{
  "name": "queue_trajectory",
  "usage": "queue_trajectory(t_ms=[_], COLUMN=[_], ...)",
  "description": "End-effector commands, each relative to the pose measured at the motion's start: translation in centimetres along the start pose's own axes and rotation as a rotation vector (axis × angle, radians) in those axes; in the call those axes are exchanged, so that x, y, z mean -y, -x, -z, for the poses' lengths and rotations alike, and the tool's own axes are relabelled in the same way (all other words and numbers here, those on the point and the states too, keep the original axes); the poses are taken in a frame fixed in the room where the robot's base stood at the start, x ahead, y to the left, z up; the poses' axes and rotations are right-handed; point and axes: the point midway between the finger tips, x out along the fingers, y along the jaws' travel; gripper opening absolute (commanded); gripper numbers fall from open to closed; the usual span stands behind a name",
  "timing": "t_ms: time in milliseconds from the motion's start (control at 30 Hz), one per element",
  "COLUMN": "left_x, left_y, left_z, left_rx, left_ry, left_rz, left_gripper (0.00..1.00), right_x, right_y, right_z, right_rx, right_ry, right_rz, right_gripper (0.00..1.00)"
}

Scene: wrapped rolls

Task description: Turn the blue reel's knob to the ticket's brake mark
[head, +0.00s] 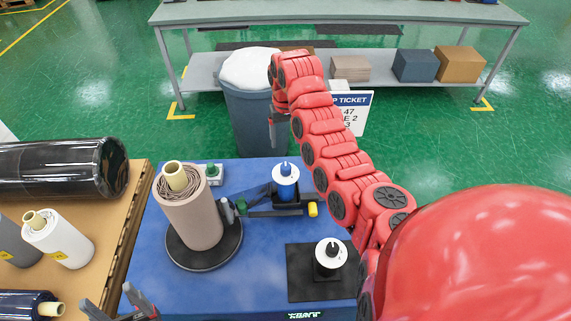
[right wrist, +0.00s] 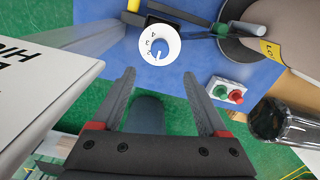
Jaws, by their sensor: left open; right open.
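The blue reel's dial (head: 286,183) is a white disc with a blue knob on a black bracket beside the wrapped roll. In the right wrist view the dial (right wrist: 152,40) shows small marks around the blue knob (right wrist: 158,48); the marks are too small to read surely. My right gripper (right wrist: 160,80) is open and empty, short of the dial and apart from it. The ticket (head: 355,112) is partly hidden by my right arm; "47", "E 2" and "3" show. Its board also shows at left in the right wrist view (right wrist: 40,85). My left gripper (head: 108,297) is open at the bottom left.
A second white dial with a black knob (head: 331,256) sits on a black plate at front right. A brown wrapped roll (head: 192,215) stands on a turntable. A box with green and red buttons (right wrist: 228,93) is nearby. A grey bin (head: 255,120) stands behind the blue table.

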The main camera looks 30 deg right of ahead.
Motion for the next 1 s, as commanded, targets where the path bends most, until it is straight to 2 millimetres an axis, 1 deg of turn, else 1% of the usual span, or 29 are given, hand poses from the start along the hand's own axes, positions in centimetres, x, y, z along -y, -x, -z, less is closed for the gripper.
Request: queue_trajectory(t_ms=[33, 100, 200, 267, 333, 367, 400, 500, 600, 733, 1000], left_x=[0.0, 0.0, -0.1, 0.0, 0.0, 0.0, 0.0, 0.1, 0.1, 0.1, 0.1], left_y=[0.0, 0.7, 1.3, 0.6, 0.3, -0.3, -0.7, -1.1, -1.3, -1.5, -1.5], left_z=[0.0, -0.1, -0.2, -0.1, 0.0, 0.1, 0.1, 0.2, 0.2, 0.2, 0.3], left_rx=[0.0, 0.0, 0.0, 0.0, 0.0, 0.0, 0.0, 0.0, 0.0, 0.0, 0.0], left_ry=[0.0, 0.0, 0.0, 0.0, 0.0, 0.0, 0.0, 0.0, 0.0, 0.0, 0.0], left_rz=[0.0, 0.0, 0.0, 0.0, 0.0, 0.0, 0.0, 0.0, 0.0, 0.0, 0.0], left_gripper=[0.69, 0.69, 0.69, 0.69, 0.69, 0.69, 0.69, 0.69, 0.69, 0.69, 0.69], right_x=[0.2, 0.2, 0.1, 0.0, 0.0, -0.1, -0.1, 0.0, -0.1, -0.1, -0.1], right_y=[-1.4, -3.0, -4.7, -5.8, -7.6, -7.8, -8.5, -10.3, -11.4, -12.2, -12.9], right_z=[-0.1, -0.1, -0.1, -0.1, -0.3, -0.2, -0.2, -0.2, -0.1, 0.1, 0.0], right_rx=[0.003, 0.004, -0.001, 0.005, 0.009, 0.007, 0.008, 0.005, 0.005, -0.002, 0.0], right_ry=[0.0, 0.001, 0.002, 0.0, 0.002, 0.001, 0.001, 0.002, 0.001, 0.0, 0.0], right_rz=[0.001, 0.0, -0.004, -0.003, -0.002, -0.003, -0.002, -0.002, -0.004, -0.003, -0.002], right_gripper=[0.77, 0.77, 0.77, 0.77, 0.77, 0.77, 0.77, 0.77, 0.77, 0.77, 0.77])
